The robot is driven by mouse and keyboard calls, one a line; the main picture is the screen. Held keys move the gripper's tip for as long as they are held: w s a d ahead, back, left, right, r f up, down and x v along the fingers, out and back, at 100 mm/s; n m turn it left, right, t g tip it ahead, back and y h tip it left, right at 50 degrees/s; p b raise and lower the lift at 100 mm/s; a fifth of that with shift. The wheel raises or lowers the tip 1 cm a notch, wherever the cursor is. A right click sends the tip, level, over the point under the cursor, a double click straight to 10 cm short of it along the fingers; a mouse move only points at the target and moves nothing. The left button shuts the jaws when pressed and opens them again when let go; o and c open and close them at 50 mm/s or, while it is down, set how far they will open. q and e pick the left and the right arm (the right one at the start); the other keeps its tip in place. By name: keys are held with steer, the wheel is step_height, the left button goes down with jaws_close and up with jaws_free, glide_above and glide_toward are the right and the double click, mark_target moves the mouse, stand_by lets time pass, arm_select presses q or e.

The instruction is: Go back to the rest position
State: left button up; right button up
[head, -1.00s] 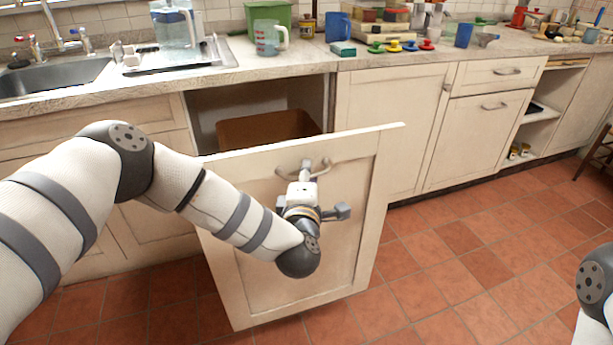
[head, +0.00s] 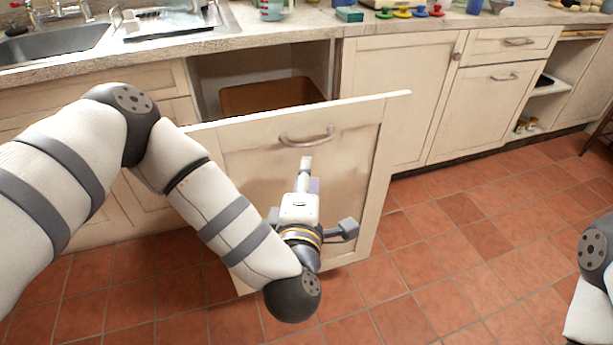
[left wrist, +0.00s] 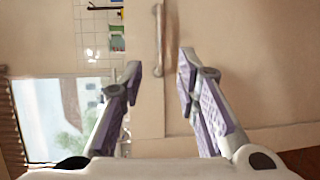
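The pull-out cabinet front (head: 240,170) is cream and stands out from the counter, with a brown bin (head: 270,95) in the space behind it. Its curved metal handle (head: 307,137) is free of my left gripper (head: 306,166), which sits just below it in the head view. In the left wrist view the two purple-padded fingers of this gripper (left wrist: 158,72) are spread apart with nothing held. The handle (left wrist: 160,70) shows as an upright bar in the gap between them, seemingly ahead of the tips. My right gripper is out of view; only part of my right arm shows at the right edge.
The counter (head: 290,32) with a sink (head: 50,45) runs along the back. Closed cabinets (head: 395,110) and an open shelf (head: 545,85) stand to the right. The red tiled floor (head: 440,265) is clear between my arms.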

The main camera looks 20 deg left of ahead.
arm_select(q)
steer(key=s+d+f+m+g+h+p, duration=0.1)
steer(key=s+d+f+m+g+h, duration=0.2)
steer(key=s+f+m+g+h, duration=0.8)
steer(key=s+a+f+m+g+y, duration=0.2)
steer(key=s+a+m, duration=0.1)
steer(key=s, duration=0.7)
steer(key=s+a+f+m+g+y+p, duration=0.1)
steer(key=s+a+f+m+g+y, duration=0.2)
steer(key=s, duration=0.8)
steer(key=s+a+f+m+g+y, duration=0.2)
steer(key=s+a+f+m+g, duration=0.1)
steer(key=s+a, duration=0.4)
steer(key=s, duration=0.3)
steer(key=shift+s+f+y, duration=0.2)
steer(key=shift+s+y, duration=0.05)
steer(key=shift+y, duration=0.05)
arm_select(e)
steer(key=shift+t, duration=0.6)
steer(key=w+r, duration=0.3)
